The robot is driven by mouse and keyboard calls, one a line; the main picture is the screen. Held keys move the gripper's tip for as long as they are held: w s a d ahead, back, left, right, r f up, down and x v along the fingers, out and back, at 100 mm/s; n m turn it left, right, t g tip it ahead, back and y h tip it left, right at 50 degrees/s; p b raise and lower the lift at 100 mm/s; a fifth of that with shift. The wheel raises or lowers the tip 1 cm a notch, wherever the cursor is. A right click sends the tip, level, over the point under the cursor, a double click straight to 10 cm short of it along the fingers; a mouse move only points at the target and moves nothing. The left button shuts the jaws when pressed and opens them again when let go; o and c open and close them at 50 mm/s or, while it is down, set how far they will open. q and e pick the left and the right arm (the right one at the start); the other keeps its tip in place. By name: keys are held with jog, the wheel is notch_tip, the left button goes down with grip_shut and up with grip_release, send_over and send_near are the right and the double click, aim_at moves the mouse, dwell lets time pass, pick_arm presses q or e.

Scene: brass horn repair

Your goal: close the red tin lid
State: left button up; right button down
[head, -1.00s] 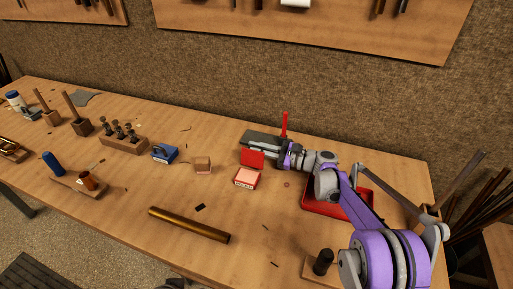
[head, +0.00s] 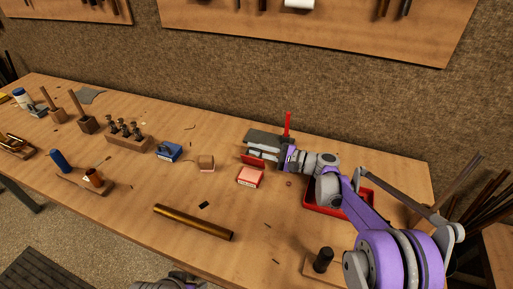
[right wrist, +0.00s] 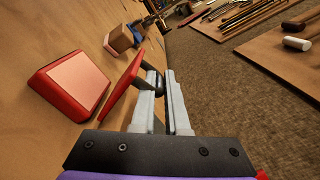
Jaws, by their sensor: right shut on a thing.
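The red tin's base (head: 250,177) sits on the workbench in the head view, with a pale pink top and a white label on its front. It also shows at the left of the right wrist view (right wrist: 70,85). The red lid (head: 252,160) stands raised and tilted behind the base; its flat side shows in the right wrist view (right wrist: 124,82). My right gripper (head: 262,151) is behind the lid, its fingers (right wrist: 162,85) close together around a dark part at the lid's back. The exact grip is partly hidden.
A small wooden block (head: 206,163) and a blue tool (head: 168,151) stand left of the tin. A brass tube (head: 193,222) lies in front. A red tray (head: 322,203) is to the right, partly behind my right arm. Bench is clear around the tin's front.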

dwell(0.4)
jog(key=c, duration=1.2)
grip_release()
jog(key=v, duration=1.1)
